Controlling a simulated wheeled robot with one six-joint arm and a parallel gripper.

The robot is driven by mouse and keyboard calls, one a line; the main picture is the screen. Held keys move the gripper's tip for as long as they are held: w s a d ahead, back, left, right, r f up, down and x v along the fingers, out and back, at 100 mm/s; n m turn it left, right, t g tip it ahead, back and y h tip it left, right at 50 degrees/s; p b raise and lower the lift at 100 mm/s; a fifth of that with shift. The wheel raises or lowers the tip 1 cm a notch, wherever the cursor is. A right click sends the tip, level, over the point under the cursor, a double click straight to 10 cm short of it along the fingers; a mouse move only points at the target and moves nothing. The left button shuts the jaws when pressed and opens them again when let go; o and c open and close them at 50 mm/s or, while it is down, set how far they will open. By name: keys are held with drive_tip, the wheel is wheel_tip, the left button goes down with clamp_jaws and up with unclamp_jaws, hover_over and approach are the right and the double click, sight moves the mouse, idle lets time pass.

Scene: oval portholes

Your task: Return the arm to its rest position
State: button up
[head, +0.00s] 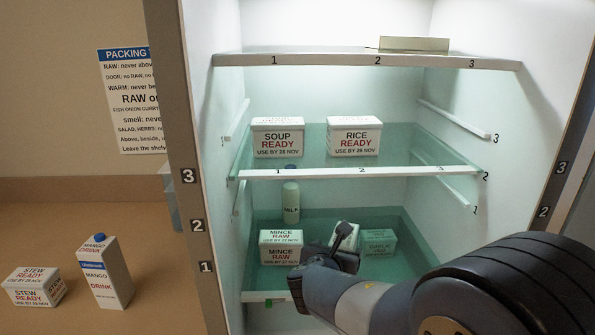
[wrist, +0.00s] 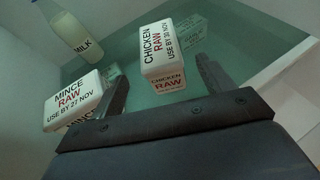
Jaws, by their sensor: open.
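My gripper (head: 343,244) is inside the open fridge at its lowest shelf (head: 262,296), reached in from the right. In the wrist view my gripper (wrist: 162,75) is open, and a white CHICKEN RAW box (wrist: 163,50) stands just ahead, between the lines of the fingers. Whether the fingers touch it I cannot tell. In the head view the box (head: 345,233) is partly hidden by my gripper.
A milk bottle (head: 291,203) stands behind the mince. Another box (head: 379,243) is right of the chicken. The glass middle shelf (head: 400,170) above my gripper holds SOUP (head: 278,137) and RICE (head: 354,136) boxes. A mango carton (head: 104,271) and STEW box (head: 35,287) are on the counter.

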sight(344, 242)
drive_tip(key=x, duration=0.6)
drive_tip(key=b+x, duration=0.1)
drive_tip(key=x, duration=0.3)
drive_tip(key=shift+s+f, duration=0.2)
drive_tip(key=shift+f, duration=0.15)
drive_tip(key=shift+r+p, duration=0.4)
drive_tip(key=shift+r, duration=0.15)
drive_tip(key=shift+s+r, duration=0.3)
